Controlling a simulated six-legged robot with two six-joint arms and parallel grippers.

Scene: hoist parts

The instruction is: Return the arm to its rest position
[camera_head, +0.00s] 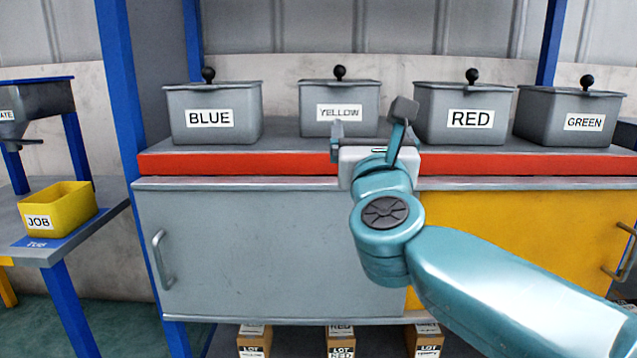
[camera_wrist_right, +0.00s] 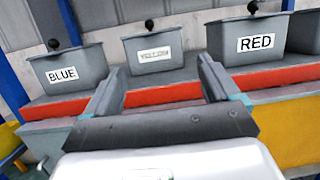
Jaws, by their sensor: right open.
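My right arm comes in from the lower right in the head view. Its gripper (camera_head: 368,125) is raised in front of the shelf's red front edge, between the YELLOW and RED bins. In the right wrist view the gripper (camera_wrist_right: 155,85) shows two fingers spread apart with nothing between them. The grey YELLOW bin (camera_head: 318,95) stands behind it, and the RED bin (camera_head: 440,103) is just to its right. My left gripper is not in view.
The BLUE bin (camera_head: 240,105) and GREEN bin (camera_head: 545,115) share the grey shelf. A grey and yellow cabinet (camera_head: 250,250) is below, with lot boxes (camera_head: 341,345) underneath. A yellow JOB bin (camera_head: 75,205) stands on a side table at left.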

